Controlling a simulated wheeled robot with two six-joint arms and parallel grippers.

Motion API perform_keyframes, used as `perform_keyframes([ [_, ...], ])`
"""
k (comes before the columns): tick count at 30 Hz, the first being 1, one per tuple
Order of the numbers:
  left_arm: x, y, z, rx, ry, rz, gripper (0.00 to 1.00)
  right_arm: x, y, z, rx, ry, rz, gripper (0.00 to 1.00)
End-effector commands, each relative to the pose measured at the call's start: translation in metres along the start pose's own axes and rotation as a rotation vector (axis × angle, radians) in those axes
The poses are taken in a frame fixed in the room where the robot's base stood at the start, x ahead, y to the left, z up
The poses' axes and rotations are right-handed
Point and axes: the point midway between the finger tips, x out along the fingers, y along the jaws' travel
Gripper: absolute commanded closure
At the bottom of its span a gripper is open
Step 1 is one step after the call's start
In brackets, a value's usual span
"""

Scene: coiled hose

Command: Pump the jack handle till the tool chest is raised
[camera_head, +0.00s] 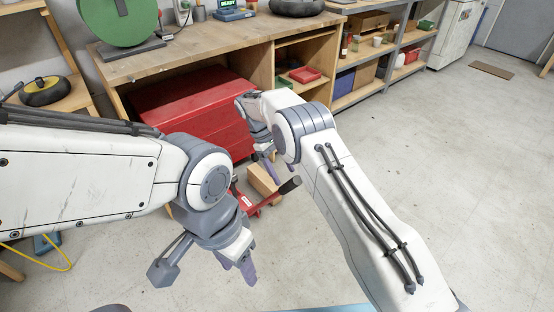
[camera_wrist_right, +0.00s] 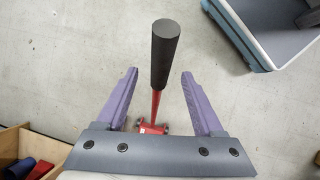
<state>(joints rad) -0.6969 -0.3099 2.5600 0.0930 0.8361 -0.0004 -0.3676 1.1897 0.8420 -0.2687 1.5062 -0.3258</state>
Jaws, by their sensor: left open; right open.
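The red tool chest (camera_head: 185,105) sits under the workbench, partly hidden by my arms. The red jack (camera_head: 258,206) is on the floor in front of it; its handle ends in a dark grip (camera_head: 290,186). In the right wrist view the black grip (camera_wrist_right: 165,55) points toward the camera, with the red jack (camera_wrist_right: 152,128) below. My right gripper (camera_wrist_right: 159,73) is open, its purple fingers on either side of the handle with gaps on both sides. It is partly hidden in the head view (camera_head: 268,160). My left gripper (camera_head: 242,268) is open and empty, left of and nearer than the jack.
A cardboard-coloured block (camera_head: 263,180) lies by the jack. The wooden workbench (camera_head: 215,50) stands above the chest, with shelves (camera_head: 385,55) to its right. A yellow cable (camera_head: 60,262) lies at the left. The floor (camera_head: 440,150) at the right is clear.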

Motion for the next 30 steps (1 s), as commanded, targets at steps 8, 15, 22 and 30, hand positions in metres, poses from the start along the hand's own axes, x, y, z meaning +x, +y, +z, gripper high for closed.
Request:
perform_keyframes([
  [8,-0.007,0.001,0.000,0.000,0.000,0.000,0.50,-0.044,0.001,-0.001,0.000,0.003,0.002,0.31],
  [15,-0.009,0.001,-0.001,0.000,0.000,0.000,0.50,-0.056,0.000,0.000,0.000,0.001,0.002,0.31],
  [22,-0.009,0.001,-0.001,0.000,0.000,0.000,0.50,-0.057,0.000,0.000,0.000,0.000,0.001,0.31],
  [30,-0.019,0.001,-0.001,0.000,0.000,0.000,0.50,-0.052,0.002,0.004,-0.001,0.011,0.003,0.31],
])
